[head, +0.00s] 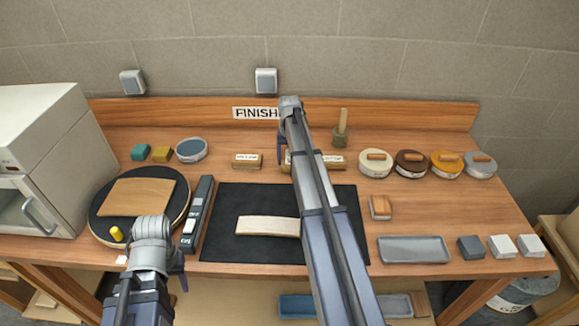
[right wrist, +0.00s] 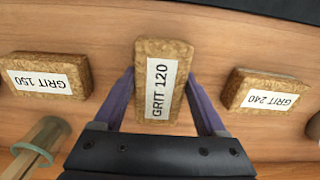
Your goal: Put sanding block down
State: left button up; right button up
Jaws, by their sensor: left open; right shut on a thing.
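The GRIT 120 sanding block (right wrist: 165,80), cork-brown with a white label, is between the fingers of my right gripper (right wrist: 160,75), which is shut on it. The wood-coloured bench top shows close below; I cannot tell whether the block touches it. My left gripper (head: 180,278) is open at the bench's front left, near the round black turntable (head: 170,222).
A black mat (head: 228,205) with a pale curved wood strip (head: 267,226) lies mid-bench under my right arm. A jar with a brush (head: 341,130) and several round lidded tins (head: 376,163) stand at the back right. A grey tray (head: 413,249) lies front right.

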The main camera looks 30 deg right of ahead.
pick_arm(q)
jog(key=shift+f, duration=0.6)
pick_arm(e)
jog(key=shift+f, duration=0.6)
pick_arm(q)
jog(key=shift+f, duration=0.1)
pick_arm(e)
jog(key=shift+f+b, duration=0.25)
jog(key=shift+b, duration=0.1)
jog(key=o, duration=1.2)
jog(key=shift+r, duration=0.1)
jog(key=shift+o, duration=0.2)
jog(key=shift+r, duration=0.15)
pick_arm(q)
notch_tip(320, 180, up, 12)
jog(key=p, duration=1.2)
pick_arm(e)
notch_tip(320, 180, up, 12)
